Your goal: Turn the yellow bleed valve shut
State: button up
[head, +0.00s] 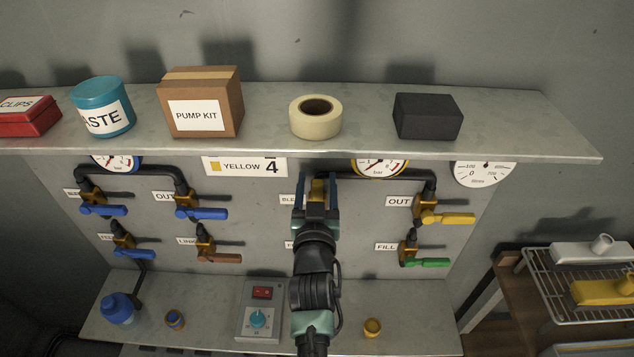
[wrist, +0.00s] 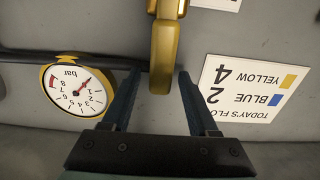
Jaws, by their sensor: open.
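The yellow bleed valve's handle (head: 317,188) is on the panel under the shelf, beside a partly hidden label reading "BLE". In the wrist view the yellow handle (wrist: 162,60) reaches down from the top edge, its end between my fingertips. My gripper (head: 316,180) is open, one finger on each side of the handle. In the wrist view my gripper (wrist: 160,72) shows a gap on both sides of the handle, slightly wider at right. My arm hides the panel below the valve.
The shelf (head: 548,148) juts out just above, carrying a tape roll (head: 314,122), a pump kit box (head: 205,108) and a black block (head: 428,117). The yellow OUT valve (head: 447,217) and green FILL valve (head: 427,262) are at right. A gauge (wrist: 77,88) and pipe are close by.

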grip_shut()
dwell(1.3)
